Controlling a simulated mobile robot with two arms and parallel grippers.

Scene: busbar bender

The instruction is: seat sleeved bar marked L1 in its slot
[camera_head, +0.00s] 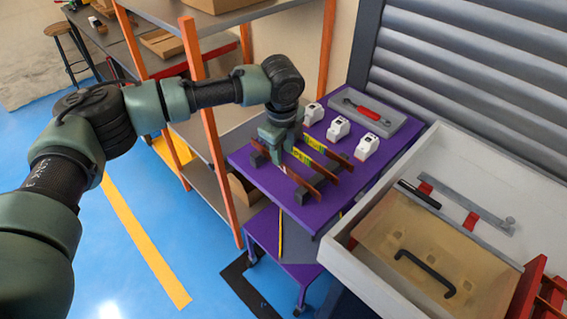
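Several copper-coloured bars with yellow sleeves lie on dark supports on a purple table. One sleeved bar (317,165) lies in the middle, with another (339,155) behind it and one in front (300,181). The sleeve markings are too small to read, so I cannot tell which is L1. Dark support blocks (302,195) stand under the bars. My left gripper (275,148) points down at the bars' left ends. Its fingers are small and partly hidden, and I cannot tell whether they hold a bar. My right gripper is not in view. No slot can be made out clearly.
The purple table (262,190) also carries white devices (338,129) and a grey tray (392,124) with a red-handled tool. A white-walled box (372,285) with a handled tan panel (410,232) stands at right. Orange-posted shelving (204,120) is close behind my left arm.

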